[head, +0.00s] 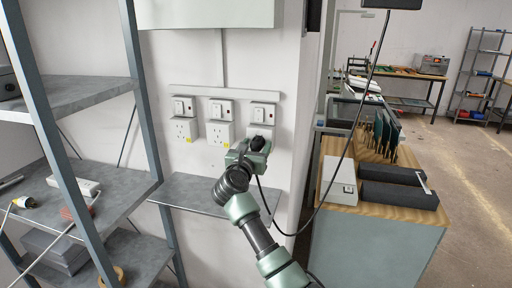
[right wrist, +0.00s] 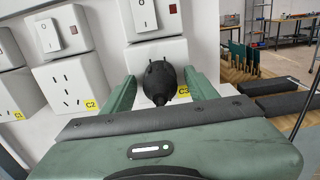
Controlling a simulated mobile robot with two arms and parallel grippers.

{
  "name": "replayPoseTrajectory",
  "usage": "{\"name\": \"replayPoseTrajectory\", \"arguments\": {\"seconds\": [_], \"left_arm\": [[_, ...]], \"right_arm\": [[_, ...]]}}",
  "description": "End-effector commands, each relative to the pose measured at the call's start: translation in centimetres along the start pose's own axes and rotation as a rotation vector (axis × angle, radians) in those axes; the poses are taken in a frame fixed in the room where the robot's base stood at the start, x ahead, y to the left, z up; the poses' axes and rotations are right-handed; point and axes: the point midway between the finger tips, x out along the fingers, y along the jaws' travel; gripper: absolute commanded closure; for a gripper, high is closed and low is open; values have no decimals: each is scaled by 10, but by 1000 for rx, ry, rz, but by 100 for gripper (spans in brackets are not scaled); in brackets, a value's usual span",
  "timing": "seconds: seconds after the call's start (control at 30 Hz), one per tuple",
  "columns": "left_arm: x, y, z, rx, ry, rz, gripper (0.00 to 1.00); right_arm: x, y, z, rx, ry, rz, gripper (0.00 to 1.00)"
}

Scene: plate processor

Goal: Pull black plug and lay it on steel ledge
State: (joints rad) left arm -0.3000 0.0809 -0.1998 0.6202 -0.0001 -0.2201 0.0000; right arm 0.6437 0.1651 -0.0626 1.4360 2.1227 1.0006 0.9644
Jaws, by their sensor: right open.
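The black plug (right wrist: 160,80) sits in the rightmost wall socket, labelled C3, with its cord hanging down in the head view. In the head view the plug (head: 258,143) is partly hidden by my right gripper (head: 250,148). In the right wrist view my right gripper (right wrist: 160,92) is open, with one green finger on each side of the plug. I cannot tell whether the fingers touch it. The steel ledge (head: 192,194) is below the sockets on the wall, and it is bare where it shows. My left gripper is not in view.
Two other sockets, C1 (head: 184,130) and C2 (head: 220,133), are left of the plug and look empty. A grey shelf rack (head: 105,201) stands at the left. A wooden-topped bench (head: 343,208) with a white box (head: 340,179) is at the right. The black cord (head: 322,196) loops beside my right arm.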

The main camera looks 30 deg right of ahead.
Motion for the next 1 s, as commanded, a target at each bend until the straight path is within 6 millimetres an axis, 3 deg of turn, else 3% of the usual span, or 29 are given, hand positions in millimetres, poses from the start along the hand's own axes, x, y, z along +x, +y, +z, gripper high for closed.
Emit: {"name": "replayPoseTrajectory", "arguments": {"seconds": [0.43,0.67,1.0], "left_arm": [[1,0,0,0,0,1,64],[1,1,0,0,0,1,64],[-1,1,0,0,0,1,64]], "right_arm": [[0,0,0,0,0,-1,42],[0,0,0,0,0,-1,100],[-5,0,1,0,0,0,100]]}}
